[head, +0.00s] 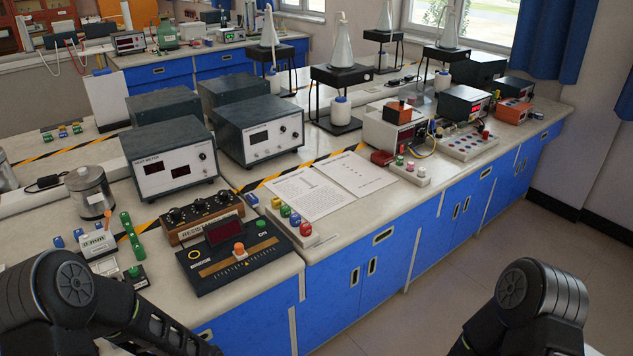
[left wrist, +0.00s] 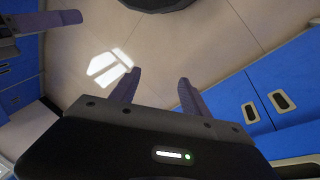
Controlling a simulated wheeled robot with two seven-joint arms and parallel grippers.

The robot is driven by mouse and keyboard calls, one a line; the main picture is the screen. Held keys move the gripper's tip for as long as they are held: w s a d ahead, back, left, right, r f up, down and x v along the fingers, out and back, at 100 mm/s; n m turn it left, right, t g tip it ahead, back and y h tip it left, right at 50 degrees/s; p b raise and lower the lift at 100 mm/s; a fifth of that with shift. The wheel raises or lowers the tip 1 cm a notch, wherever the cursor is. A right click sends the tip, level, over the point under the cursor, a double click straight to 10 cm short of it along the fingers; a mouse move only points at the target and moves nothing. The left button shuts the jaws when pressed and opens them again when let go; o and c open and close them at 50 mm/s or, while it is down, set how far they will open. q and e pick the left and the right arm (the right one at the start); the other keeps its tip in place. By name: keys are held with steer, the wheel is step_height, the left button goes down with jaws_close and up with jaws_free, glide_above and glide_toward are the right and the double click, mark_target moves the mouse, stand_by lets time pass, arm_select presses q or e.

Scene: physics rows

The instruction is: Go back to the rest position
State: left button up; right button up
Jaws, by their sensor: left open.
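My left gripper (left wrist: 155,88) shows in the left wrist view with its two fingers apart and nothing between them. It is over the tiled floor (left wrist: 190,50), near blue cabinet fronts. In the head view my left arm (head: 80,295) comes in at the lower left, in front of the bench, and its gripper is out of the picture. My right arm (head: 535,305) shows at the lower right over the floor, and its gripper is also out of the picture. At the upper left of the left wrist view is a dark finger-like part (left wrist: 50,20), perhaps of my other gripper.
The long bench with blue cabinets (head: 345,290) runs across the head view. A black bridge box (head: 232,260) stands near its front edge, close to my left arm. Grey meters (head: 170,158), papers (head: 308,190) and flasks on stands (head: 342,45) are farther back. Floor (head: 440,280) at right is clear.

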arm_select(q)
steer(key=s+d+f+n, duration=0.2)
steer(key=s+n, duration=0.1)
steer(key=s, duration=0.3)
steer(key=s+d+f+n, duration=0.2)
steer(key=s+d+n, duration=0.1)
steer(key=s, duration=0.3)
steer(key=shift+f, duration=0.4)
